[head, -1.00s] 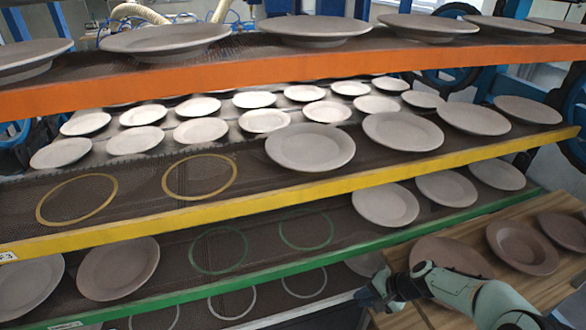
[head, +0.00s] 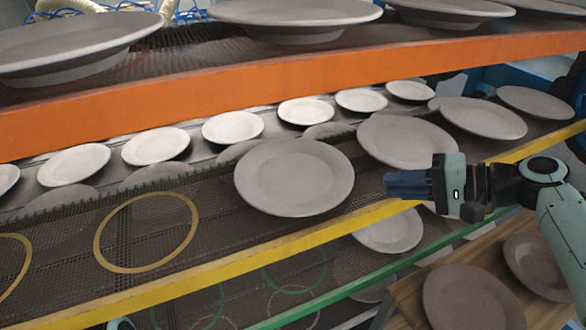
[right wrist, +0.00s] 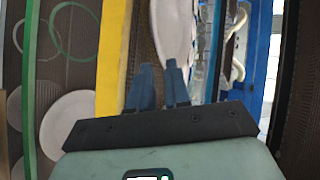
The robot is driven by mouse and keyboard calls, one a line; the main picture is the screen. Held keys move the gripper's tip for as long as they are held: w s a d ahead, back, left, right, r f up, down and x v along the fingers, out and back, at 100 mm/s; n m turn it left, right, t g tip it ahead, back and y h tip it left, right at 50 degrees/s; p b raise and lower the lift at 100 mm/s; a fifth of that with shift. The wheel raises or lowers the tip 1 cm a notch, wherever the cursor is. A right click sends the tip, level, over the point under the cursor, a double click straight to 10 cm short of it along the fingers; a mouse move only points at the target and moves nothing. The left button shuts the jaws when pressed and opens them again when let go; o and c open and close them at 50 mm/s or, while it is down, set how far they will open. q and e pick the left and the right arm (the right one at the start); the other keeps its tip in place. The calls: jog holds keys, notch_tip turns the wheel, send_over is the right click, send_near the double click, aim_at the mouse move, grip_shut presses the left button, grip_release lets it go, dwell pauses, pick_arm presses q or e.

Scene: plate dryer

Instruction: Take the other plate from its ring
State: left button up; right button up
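A round grey plate (head: 294,177) lies on the yellow-edged shelf (head: 330,232), to the right of an empty yellow ring (head: 147,232). Another plate (head: 405,142) lies to its right on the same shelf. My right gripper (head: 390,185) is at the shelf's front edge, right of the first plate and apart from it. In the right wrist view its two fingers (right wrist: 160,65) are parted with nothing between them, and a pale plate (right wrist: 174,30) shows beyond the tips. Any ring under the plates is hidden.
An orange-edged shelf (head: 290,85) with plates hangs above. A green-edged shelf (head: 330,295) with a plate (head: 388,232) and empty green rings lies below. A wooden board (head: 410,300) with brown plates (head: 473,300) is at the lower right.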

aim_at(343, 186)
jog(key=x, duration=0.5)
jog(key=shift+s+a+f, duration=0.1)
jog(key=shift+a+f, duration=0.05)
jog(key=shift+a, duration=0.3)
jog(key=shift+x, duration=2.9)
jog(key=shift+d+f, duration=0.1)
grip_shut()
